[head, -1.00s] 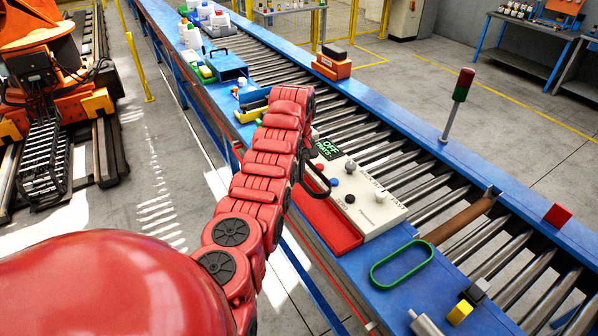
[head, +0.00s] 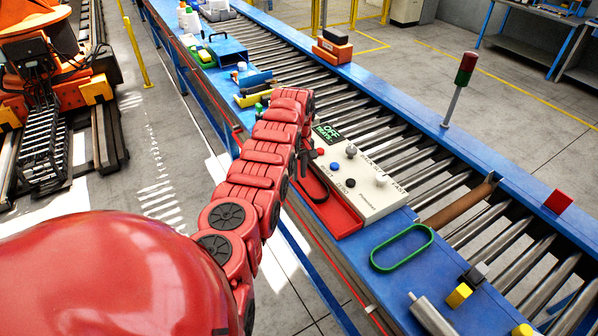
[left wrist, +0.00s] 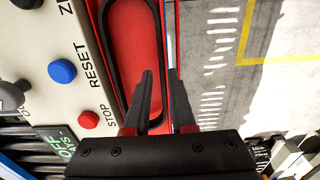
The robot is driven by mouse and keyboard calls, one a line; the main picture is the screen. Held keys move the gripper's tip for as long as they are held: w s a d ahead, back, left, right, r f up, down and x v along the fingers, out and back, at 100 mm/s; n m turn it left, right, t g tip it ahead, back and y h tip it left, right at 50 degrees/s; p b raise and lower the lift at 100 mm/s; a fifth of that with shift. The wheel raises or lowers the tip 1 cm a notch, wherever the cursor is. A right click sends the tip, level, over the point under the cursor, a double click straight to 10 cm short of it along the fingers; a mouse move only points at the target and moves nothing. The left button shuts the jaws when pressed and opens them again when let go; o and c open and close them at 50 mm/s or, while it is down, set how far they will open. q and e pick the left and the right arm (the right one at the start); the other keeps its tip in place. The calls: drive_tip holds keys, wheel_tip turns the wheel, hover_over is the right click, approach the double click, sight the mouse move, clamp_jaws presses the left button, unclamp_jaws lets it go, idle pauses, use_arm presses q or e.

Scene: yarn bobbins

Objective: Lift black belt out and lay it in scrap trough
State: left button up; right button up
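The black belt (left wrist: 102,60) is a long loop lying in the red trough (left wrist: 133,40) beside the control box. In the head view part of it shows in the red trough (head: 340,216), beside my left gripper. My left gripper (left wrist: 160,72) is over the trough, its two black fingers apart on either side of the belt's right strand in the wrist view. The fingers look open, not pressed on the belt. In the head view my left arm hides most of this gripper (head: 304,158) and part of the belt. My right gripper is not in view.
The cream control box (head: 365,190) with knobs stands right of the trough. A green belt loop (head: 402,248) lies on the blue frame nearer me. A brown roller (head: 460,207), yellow block (head: 459,295) and signal lamp (head: 460,85) are to the right. Bottles and bins stand farther back.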

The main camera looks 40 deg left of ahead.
use_arm(q)
drive_tip(key=shift+o, duration=0.9)
drive_tip(key=shift+r, duration=0.2)
wheel_tip(320, 180, up, 3)
drive_tip(key=shift+f+p, duration=0.2)
drive_tip(key=shift+p, duration=0.65)
wheel_tip(320, 180, up, 14)
drive_tip(key=p, duration=0.2)
drive_tip(key=shift+r, duration=0.25)
drive_tip(key=shift+f, duration=0.1)
